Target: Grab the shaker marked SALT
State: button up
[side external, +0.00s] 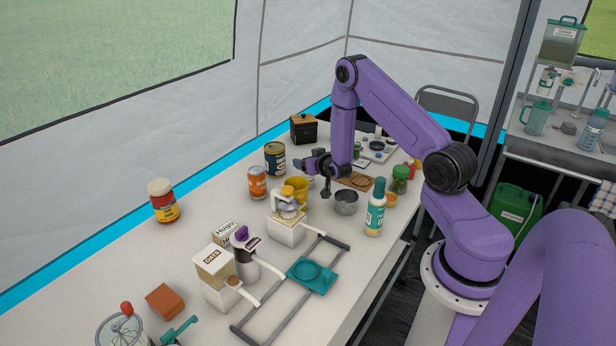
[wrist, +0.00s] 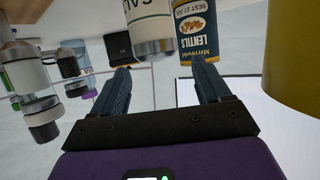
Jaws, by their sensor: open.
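My gripper (wrist: 160,68) is open, with its two blue-grey fingers spread and nothing between them. In the wrist view a white cylinder with a metal lower band (wrist: 150,22) stands just beyond the fingertips. Dark letters that look like part of SALT show near the top edge, where its upper part is cut off. It lies ahead of the gap between the fingers. In the side view my gripper (side external: 316,173) hangs low over the table behind the yellow mug (side external: 297,187); I cannot clearly make out the shaker there.
A lentils can (wrist: 196,30) stands right of the shaker, close to the right finger; it also shows in the side view (side external: 275,160). The yellow mug (wrist: 292,55) is near at right. A black box (side external: 303,129) stands behind.

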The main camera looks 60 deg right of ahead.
notch_tip(320, 180, down, 3)
jog(key=shift+r, duration=0.1)
jog(key=shift+x, duration=0.85)
jog(key=shift+w+d+f, duration=0.3)
jog(key=shift+w+f, duration=0.15)
jog(key=shift+w, duration=0.05)
jog(key=c, duration=1.1)
